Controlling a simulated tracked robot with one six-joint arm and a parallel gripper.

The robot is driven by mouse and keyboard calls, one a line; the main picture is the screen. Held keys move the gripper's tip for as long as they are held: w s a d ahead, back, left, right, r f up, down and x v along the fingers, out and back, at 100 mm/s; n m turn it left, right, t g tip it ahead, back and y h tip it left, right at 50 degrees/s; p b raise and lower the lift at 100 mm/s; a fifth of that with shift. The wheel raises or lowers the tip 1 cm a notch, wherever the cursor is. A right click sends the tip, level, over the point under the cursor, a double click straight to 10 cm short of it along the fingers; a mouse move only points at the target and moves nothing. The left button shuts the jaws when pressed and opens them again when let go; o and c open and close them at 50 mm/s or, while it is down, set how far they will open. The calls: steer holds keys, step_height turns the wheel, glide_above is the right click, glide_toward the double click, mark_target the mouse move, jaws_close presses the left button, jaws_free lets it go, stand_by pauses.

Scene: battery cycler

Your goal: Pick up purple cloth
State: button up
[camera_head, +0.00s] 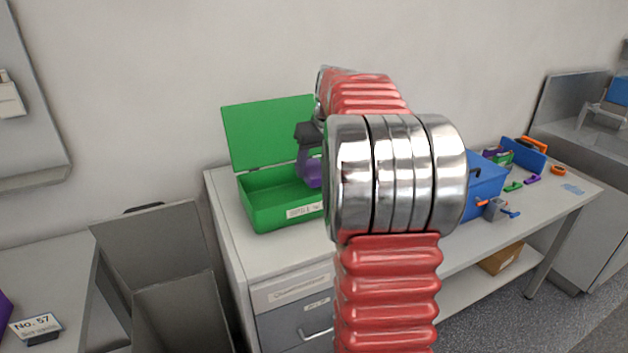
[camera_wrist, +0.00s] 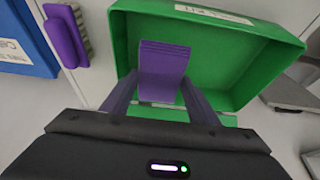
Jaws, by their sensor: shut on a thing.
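The purple cloth (camera_wrist: 163,62) is a folded, ridged block in the wrist view. My gripper (camera_wrist: 160,92) is shut on it, with one dark purple finger at each side. The cloth is over the open green box (camera_wrist: 255,52), and I cannot tell whether it touches the box floor. In the head view my gripper (camera_head: 312,172) is at the right part of the green box (camera_head: 262,212), partly hidden by my arm. There the cloth cannot be told apart from the purple fingers.
The green box's lid (camera_head: 265,130) stands open behind it. A blue box (camera_head: 484,188) is to the right on the bench, with several small tools beyond. A purple brush-like thing (camera_wrist: 65,35) lies beside the green box. A grey bin (camera_head: 170,290) stands left of the bench.

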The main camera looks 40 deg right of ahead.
mark_target(312, 166)
steer(key=shift+r, duration=1.8)
steer(key=o, duration=0.5)
steer(key=c, duration=0.4)
steer(key=shift+s, duration=0.1)
